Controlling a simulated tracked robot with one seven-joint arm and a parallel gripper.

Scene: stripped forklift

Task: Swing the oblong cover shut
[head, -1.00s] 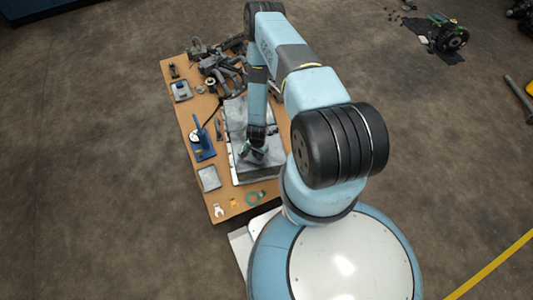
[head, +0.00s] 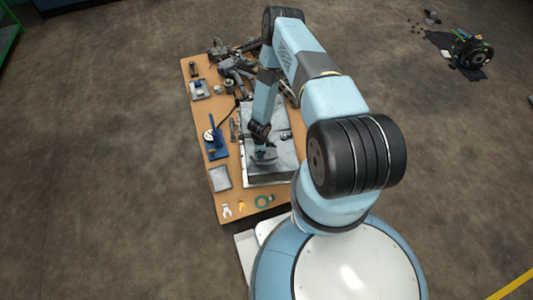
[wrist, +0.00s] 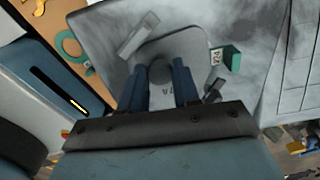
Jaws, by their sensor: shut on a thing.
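A grey metal panel (head: 283,172) lies on the bench, under and beside my gripper (head: 264,155). In the wrist view the panel (wrist: 115,20) fills the upper middle, with a rounded, raised grey shape in its centre that looks like the oblong cover (wrist: 185,45). My gripper (wrist: 161,85) reaches over this shape, its two blue fingers closed around a dark round knob (wrist: 160,72). The lower part of the knob and the cover's near edge are hidden by the fingers and gripper body. I cannot tell how far the cover stands open.
The wooden bench (head: 232,205) holds a blue stand (head: 216,143), a grey plate (head: 221,179), a teal ring (head: 262,201) and dark metal parts (head: 235,67) at the far end. A green block marked 124 (wrist: 232,59) sits right of the fingers. Open floor lies left.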

